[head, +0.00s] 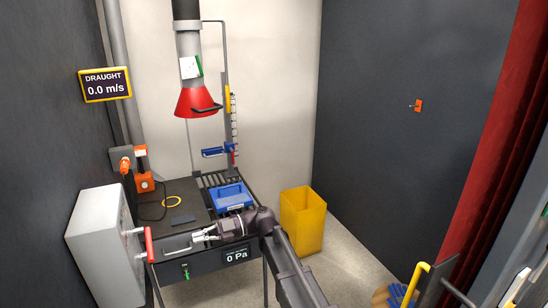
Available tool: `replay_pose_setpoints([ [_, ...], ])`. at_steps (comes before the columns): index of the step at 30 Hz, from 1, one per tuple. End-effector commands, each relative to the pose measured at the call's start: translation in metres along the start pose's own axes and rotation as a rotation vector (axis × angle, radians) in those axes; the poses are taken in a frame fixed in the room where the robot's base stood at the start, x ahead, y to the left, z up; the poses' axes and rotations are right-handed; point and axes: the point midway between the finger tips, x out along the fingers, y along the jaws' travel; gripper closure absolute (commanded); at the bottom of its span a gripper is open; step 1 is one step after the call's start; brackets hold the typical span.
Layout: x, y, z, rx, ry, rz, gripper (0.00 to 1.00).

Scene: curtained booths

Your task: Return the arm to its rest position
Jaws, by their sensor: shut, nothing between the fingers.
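My arm (283,262) reaches in from the bottom of the head view toward the dark workbench (187,215). My gripper (203,237) is at its left end, over the front part of the bench, pointing left. Its fingers look closed and hold nothing. The gripper is right of the red handle on the grey cabinet and in front of the blue box. Whether the fingers touch the bench cannot be told.
A grey cabinet with a red handle (149,244) stands at left. A blue box (232,196) sits on the bench grille. A red hood (197,101) hangs above. A yellow bin (302,222) stands right of the bench. A red curtain (500,130) hangs at right.

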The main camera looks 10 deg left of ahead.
Motion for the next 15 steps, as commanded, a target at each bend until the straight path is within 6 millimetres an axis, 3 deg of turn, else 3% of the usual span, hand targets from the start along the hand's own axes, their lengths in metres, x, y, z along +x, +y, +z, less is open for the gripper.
replay_pose_setpoints([
  [8,-0.025,-0.024,0.012,0.184,-0.127,-0.023,1.00],
  [15,-0.074,-0.068,0.034,0.530,-0.370,-0.012,1.00],
])
